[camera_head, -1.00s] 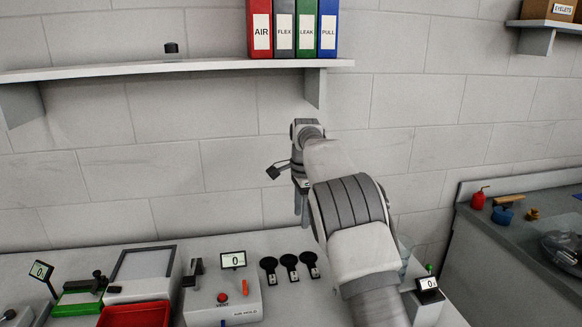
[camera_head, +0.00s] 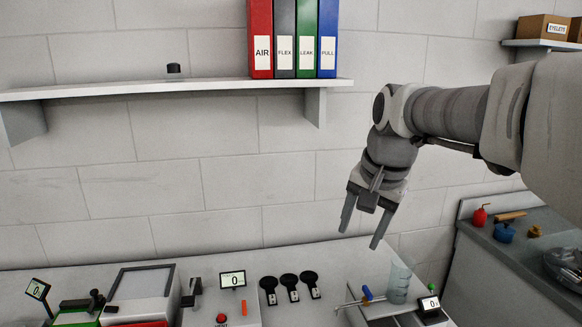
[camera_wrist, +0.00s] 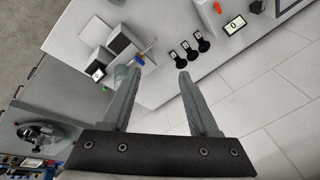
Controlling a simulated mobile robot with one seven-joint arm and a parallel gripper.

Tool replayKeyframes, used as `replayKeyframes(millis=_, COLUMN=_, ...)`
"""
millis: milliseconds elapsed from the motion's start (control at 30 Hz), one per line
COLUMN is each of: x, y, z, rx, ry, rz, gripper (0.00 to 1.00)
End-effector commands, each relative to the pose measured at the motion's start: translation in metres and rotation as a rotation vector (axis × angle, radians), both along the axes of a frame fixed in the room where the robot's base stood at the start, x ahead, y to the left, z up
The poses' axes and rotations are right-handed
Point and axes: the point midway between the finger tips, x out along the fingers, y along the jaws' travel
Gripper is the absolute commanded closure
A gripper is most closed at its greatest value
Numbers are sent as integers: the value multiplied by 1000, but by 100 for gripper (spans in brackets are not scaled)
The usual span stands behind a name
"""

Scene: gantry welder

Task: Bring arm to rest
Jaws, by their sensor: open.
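My gripper (camera_head: 361,222) hangs at the end of my arm, in front of the wall and above the right part of the bench. Its two fingers point down and are spread apart. Nothing is between them in the head view. In the wrist view my gripper (camera_wrist: 156,76) also shows open and empty, with the bench top beyond the fingertips. My arm comes in from the right edge of the head view and bends down at the wrist.
Below stand a clear beaker (camera_head: 398,284), several black paddle-shaped items (camera_head: 290,287) and a small display (camera_head: 232,279). A shelf (camera_head: 160,88) with binders (camera_head: 292,40) is at upper left. A second bench (camera_head: 505,250) stands at right. The wall area left of my gripper is clear.

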Motion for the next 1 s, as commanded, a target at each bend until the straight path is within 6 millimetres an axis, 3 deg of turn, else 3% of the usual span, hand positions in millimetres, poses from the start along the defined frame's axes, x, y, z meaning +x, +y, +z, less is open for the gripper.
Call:
replayKeyframes(millis=33, x=-17, y=-2, z=1, rx=-12, ry=-20, rz=35, gripper=39)
replayKeyframes(millis=267, x=-83, y=-9, z=-9, rx=-98, ry=-97, rz=208, gripper=39)
replayKeyframes(millis=600, x=-166, y=-16, z=-49, rx=-254, ry=-189, rz=441, gripper=39)
replayKeyframes(millis=800, x=-186, y=-19, z=-65, rx=-308, ry=-210, rz=510, gripper=39)
replayKeyframes(millis=1000, x=-188, y=-19, z=-68, rx=-314, ry=-211, rz=518, gripper=39)
